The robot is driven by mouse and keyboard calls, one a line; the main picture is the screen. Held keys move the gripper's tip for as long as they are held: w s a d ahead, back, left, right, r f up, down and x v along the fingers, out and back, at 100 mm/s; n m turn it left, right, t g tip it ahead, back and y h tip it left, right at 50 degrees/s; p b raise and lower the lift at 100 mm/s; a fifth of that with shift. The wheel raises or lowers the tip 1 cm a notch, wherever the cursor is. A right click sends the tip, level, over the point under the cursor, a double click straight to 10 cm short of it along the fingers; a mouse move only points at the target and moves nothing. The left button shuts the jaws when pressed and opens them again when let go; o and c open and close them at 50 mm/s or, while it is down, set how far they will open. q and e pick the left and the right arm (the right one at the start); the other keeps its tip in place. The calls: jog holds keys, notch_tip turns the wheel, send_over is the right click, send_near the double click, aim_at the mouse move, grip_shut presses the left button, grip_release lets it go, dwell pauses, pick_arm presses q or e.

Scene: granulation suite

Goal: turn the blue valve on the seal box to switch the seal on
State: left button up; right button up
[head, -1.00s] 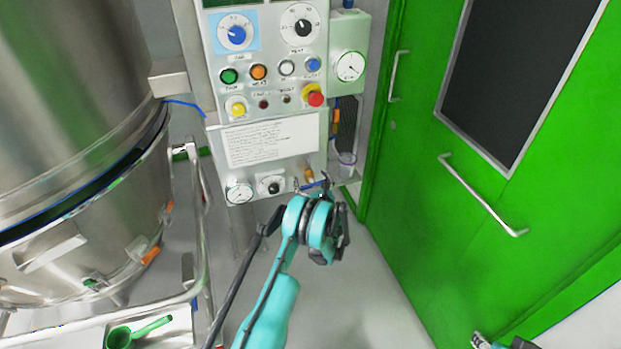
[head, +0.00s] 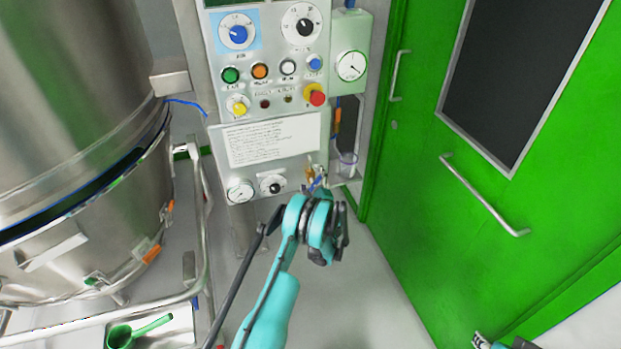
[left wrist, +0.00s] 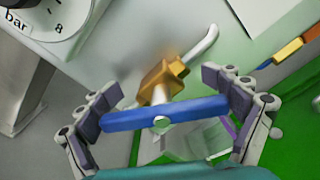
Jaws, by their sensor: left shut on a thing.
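The blue valve handle (left wrist: 166,113) is a flat bar on a brass valve body (left wrist: 163,80) with a bent metal spout. In the head view the handle (head: 317,184) shows small and tilted, below the right part of the seal box (head: 255,194), which carries a gauge and a black knob. My left gripper (left wrist: 167,103) is shut on the handle, with a finger at each end of the bar. In the head view my left gripper (head: 318,186) is mostly hidden behind its own wrist.
A control panel (head: 268,75) with dials and buttons stands above the box. A large steel vessel (head: 70,100) and a tubular rail (head: 204,235) fill the left. A green door (head: 420,130) with a handle bar stands at the right.

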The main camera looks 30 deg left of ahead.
aim_at(314, 186)
pick_arm(q)
jog(key=n, duration=0.6)
jog(key=shift+a+f+n, duration=0.1)
jog(key=shift+f+n, duration=0.1)
jog(key=shift+n, duration=0.1)
dwell(0.5)
jog(key=o, duration=0.9)
jog(key=shift+s, duration=0.15)
jog(key=shift+v, duration=3.7)
